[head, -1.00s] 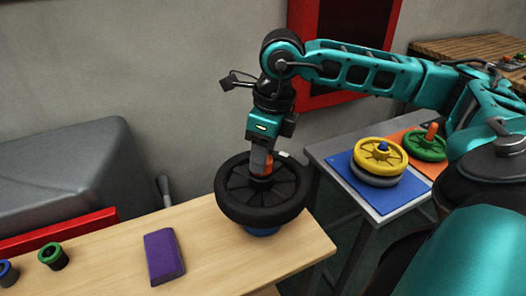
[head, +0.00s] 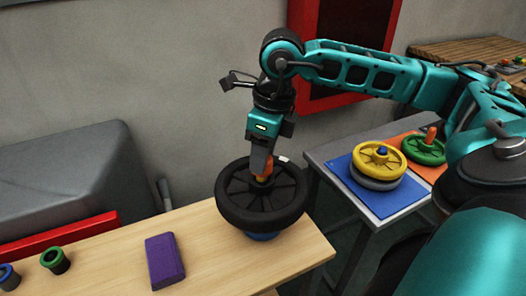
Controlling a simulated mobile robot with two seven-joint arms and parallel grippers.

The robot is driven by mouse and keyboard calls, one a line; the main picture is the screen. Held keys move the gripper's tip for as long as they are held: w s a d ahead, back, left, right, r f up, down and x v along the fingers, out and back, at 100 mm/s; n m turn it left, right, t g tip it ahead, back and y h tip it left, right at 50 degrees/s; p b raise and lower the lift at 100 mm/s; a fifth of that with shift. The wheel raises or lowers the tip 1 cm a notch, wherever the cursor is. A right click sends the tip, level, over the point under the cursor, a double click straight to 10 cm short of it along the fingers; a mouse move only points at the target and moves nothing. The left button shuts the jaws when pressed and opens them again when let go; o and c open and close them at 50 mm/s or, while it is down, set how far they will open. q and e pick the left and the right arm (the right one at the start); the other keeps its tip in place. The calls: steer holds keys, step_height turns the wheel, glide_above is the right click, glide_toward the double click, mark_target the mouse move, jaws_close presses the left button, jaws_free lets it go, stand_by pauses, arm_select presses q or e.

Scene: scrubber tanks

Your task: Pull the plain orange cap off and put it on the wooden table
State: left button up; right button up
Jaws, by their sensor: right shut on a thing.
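The orange cap (head: 263,174) is at the hub of a black spoked wheel (head: 240,215), which sits on a blue base (head: 262,236) on the wooden table (head: 215,262). My right gripper (head: 262,168) points down from above and is shut on the orange cap. Its fingers hide part of the cap, and I cannot tell whether the cap is clear of the hub. My left gripper is not in view.
A purple block (head: 164,260), a green-rimmed cap (head: 55,259) and a blue-rimmed cap (head: 8,276) stand on the table's left part. Bare wood lies between the block and the wheel. A grey side table (head: 335,150) at right holds yellow and green wheels.

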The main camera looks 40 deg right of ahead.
steer(key=shift+r, duration=0.1)
steer(key=shift+r+p, duration=2.3)
steer(key=shift+r, duration=0.65)
steer(key=shift+f, duration=0.1)
